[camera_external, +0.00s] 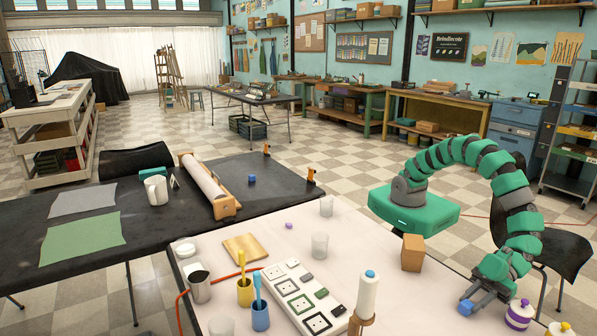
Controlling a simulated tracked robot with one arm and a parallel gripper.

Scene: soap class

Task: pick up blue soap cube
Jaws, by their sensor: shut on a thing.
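My gripper (474,302) reaches down at the front right, over the right end of the white table. It is shut on the small blue soap cube (466,308), which shows at its fingertips. The view is too small to tell whether the cube touches the tabletop. My green and grey arm arches above from its green base.
A purple-topped white jar (520,314) stands close to the right of my gripper. A brown box (412,253), a blue-capped bottle (368,294), a white mold tray (303,299), cups and brushes stand on the white table (370,245). A dark chair is at right.

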